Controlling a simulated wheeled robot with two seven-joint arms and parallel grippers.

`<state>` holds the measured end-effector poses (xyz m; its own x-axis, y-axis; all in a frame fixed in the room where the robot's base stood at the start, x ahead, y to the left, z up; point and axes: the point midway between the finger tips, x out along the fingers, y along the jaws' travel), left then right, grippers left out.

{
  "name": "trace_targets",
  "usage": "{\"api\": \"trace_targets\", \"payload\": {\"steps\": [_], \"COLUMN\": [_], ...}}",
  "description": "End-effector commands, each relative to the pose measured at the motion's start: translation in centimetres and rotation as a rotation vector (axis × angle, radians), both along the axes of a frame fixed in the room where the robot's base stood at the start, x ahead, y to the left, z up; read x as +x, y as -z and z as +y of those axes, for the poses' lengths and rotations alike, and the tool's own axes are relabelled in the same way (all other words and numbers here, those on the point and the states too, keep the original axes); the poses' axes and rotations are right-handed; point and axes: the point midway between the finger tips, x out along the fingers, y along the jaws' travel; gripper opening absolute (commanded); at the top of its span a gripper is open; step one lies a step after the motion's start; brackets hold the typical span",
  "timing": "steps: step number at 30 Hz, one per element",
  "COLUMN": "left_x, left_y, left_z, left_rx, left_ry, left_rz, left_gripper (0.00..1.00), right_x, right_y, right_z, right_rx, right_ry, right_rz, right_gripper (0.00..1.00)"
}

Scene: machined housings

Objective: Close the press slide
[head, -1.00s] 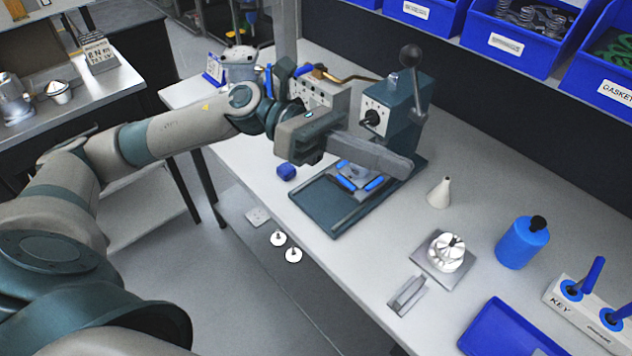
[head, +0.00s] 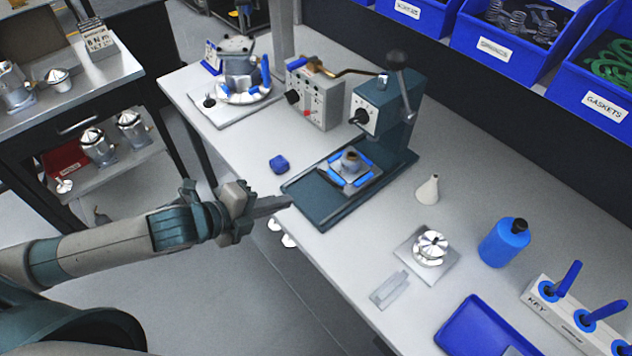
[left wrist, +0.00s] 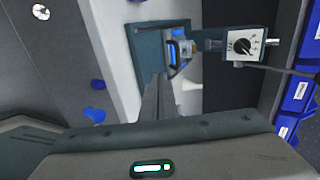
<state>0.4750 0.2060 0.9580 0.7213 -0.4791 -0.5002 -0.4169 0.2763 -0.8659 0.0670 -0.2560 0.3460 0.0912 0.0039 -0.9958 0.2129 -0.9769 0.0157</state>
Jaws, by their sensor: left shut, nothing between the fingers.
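The green press (head: 400,125) stands on the bench with its lever and black knob raised. Its slide (head: 350,184), a grey plate with blue edges, sits on the green base and carries a small round part (head: 351,160). It is close to the press column, with bare base on its near-left side. The slide also shows in the left wrist view (left wrist: 176,56). My left gripper (head: 289,203) is shut and empty, off the near-left end of the base by the bench's front edge. Its fingers (left wrist: 154,98) point towards the press. My right gripper is out of view.
A white cone (head: 428,190), a silver part on a plate (head: 431,247) and a blue bottle (head: 505,243) stand to the right. Blue bins line the back.

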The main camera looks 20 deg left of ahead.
Motion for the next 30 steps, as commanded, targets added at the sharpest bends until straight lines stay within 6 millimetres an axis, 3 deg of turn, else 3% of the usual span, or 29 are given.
{"api": "trace_targets", "payload": {"steps": [17, 30], "left_x": [0.8, 5.2], "left_y": [0.4, 3.2], "left_z": [-0.4, -3.4], "left_rx": [0.000, -0.003], "left_ry": [-0.002, -0.003], "left_rz": [0.000, 0.001], "left_gripper": [0.00, 0.00], "right_x": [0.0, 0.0], "right_y": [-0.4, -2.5], "right_z": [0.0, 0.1], "right_rx": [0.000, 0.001], "right_ry": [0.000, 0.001], "right_rz": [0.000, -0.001], "right_gripper": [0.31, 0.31]}}
